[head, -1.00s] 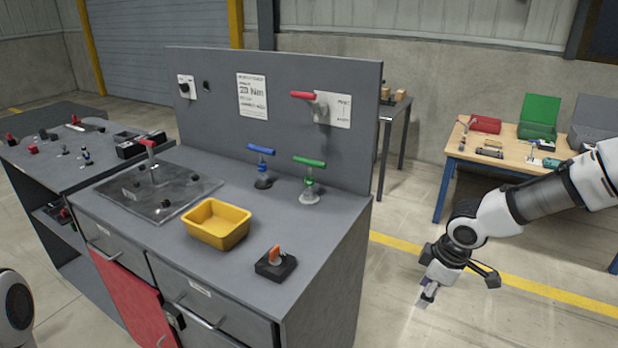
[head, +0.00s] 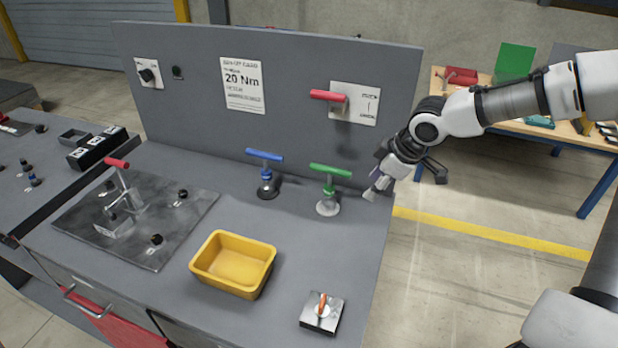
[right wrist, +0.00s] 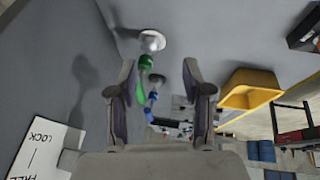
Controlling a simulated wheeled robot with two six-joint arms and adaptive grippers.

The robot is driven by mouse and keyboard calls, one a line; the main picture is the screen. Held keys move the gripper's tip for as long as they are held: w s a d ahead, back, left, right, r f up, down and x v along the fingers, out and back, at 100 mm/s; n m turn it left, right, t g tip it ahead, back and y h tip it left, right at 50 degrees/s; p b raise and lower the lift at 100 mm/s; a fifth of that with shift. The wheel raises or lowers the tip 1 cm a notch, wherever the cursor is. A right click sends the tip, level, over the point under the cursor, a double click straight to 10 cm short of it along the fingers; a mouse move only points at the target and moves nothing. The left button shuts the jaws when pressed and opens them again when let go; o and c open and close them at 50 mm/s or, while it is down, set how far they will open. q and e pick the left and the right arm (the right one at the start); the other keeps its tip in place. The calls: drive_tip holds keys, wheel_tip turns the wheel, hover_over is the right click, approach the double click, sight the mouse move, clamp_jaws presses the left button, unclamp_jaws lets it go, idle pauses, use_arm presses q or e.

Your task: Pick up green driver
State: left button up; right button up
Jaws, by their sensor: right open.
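The green driver (head: 329,187) stands upright on a round pale base on the grey bench top, with its green T-handle on top. My right gripper (head: 371,194) is just to the right of it in the head view, apart from it. In the right wrist view, the green driver (right wrist: 146,64) shows beyond and between the two spread fingers of my right gripper (right wrist: 158,88), with nothing between the pads. My left gripper is not in view.
A blue driver (head: 265,172) stands left of the green one. Behind them rises a grey back panel (head: 200,120) with a red handle (head: 328,96). A yellow bin (head: 232,264) and a small block with an orange lever (head: 322,312) sit in front.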

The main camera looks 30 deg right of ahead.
sight(334, 168)
drive_tip(key=w+p, duration=0.1)
drive_tip(key=w, duration=0.2)
drive_tip(key=w+a+p, duration=0.1)
drive_tip(key=w+p, duration=0.1)
drive_tip(key=w, duration=0.1)
drive_tip(key=w+a+p, duration=0.1)
drive_tip(key=w, duration=0.2)
drive_tip(key=shift+w+a+r, duration=0.15)
drive_tip(key=shift+w+a, duration=0.05)
drive_tip(key=shift+w, duration=0.1)
drive_tip(key=shift+w+a+r, duration=0.1)
drive_tip(key=shift+w+r, duration=0.05)
drive_tip(key=shift+w, duration=0.1)
drive_tip(key=x, duration=0.5)
drive_tip(key=shift+w+a, duration=0.1)
drive_tip(key=shift+w, duration=0.15)
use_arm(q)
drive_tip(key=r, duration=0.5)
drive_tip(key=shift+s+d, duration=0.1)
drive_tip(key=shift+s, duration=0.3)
use_arm(e)
drive_tip(key=shift+s, duration=0.1)
drive_tip(key=shift+s, duration=0.15)
drive_tip(key=c, duration=0.5)
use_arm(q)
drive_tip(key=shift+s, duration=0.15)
use_arm(e)
drive_tip(key=shift+r, duration=0.1)
clamp_jaws()
